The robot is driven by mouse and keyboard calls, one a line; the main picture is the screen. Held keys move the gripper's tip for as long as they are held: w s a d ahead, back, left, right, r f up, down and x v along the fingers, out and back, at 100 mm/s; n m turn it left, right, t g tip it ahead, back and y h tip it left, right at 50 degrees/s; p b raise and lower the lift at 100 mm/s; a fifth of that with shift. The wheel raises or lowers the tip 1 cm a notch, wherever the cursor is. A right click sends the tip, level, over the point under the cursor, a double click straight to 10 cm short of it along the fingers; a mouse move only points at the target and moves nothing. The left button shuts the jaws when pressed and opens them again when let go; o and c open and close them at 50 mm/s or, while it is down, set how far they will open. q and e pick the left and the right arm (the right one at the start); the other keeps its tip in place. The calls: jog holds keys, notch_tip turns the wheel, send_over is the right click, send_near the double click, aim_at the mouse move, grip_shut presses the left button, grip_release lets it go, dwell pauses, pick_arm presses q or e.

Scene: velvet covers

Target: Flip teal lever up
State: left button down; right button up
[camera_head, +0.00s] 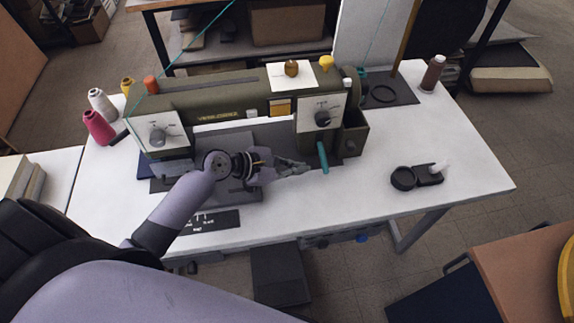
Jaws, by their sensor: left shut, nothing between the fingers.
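The teal lever (323,158) hangs down from the front of the olive sewing machine (225,95), below the right-hand white dial plate. It points downward and slightly to the right. My left gripper (306,169) is shut and empty. It reaches in from the left, with its fingertips just left of the lever's lower part. I cannot tell whether they touch it. My left arm covers part of the machine's dark base. My right gripper is not in view.
The machine stands on a white table (465,165). A small black holder (404,178) lies right of the machine.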

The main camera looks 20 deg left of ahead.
aim_at(323, 167)
pick_arm(q)
jog(key=x, duration=0.3)
jog(key=shift+w+d+f, duration=0.15)
jog(key=shift+w+d, duration=0.05)
jog(key=shift+w, duration=0.1)
jog(key=shift+w+d+f, duration=0.15)
jog(key=shift+d+f, duration=0.05)
jog(key=shift+d, duration=0.05)
jog(key=shift+r+p, duration=0.25)
jog(key=shift+p, duration=0.35)
jog(key=shift+s+d+r+n+g+h+p, duration=0.25)
jog(key=shift+r+n+g+p, duration=0.3)
jog(key=shift+p, duration=1.35)
jog(key=r+n+g+h+p, duration=0.1)
jog(key=p, duration=0.3)
jog(key=r+n+g+h+p, duration=0.1)
jog(key=p, duration=0.3)
jog(key=shift+s+d+r+n+p, duration=0.15)
jog(key=shift+s+r+n+p, duration=0.1)
jog(key=shift+n+p, duration=0.15)
jog(key=shift+f, duration=0.15)
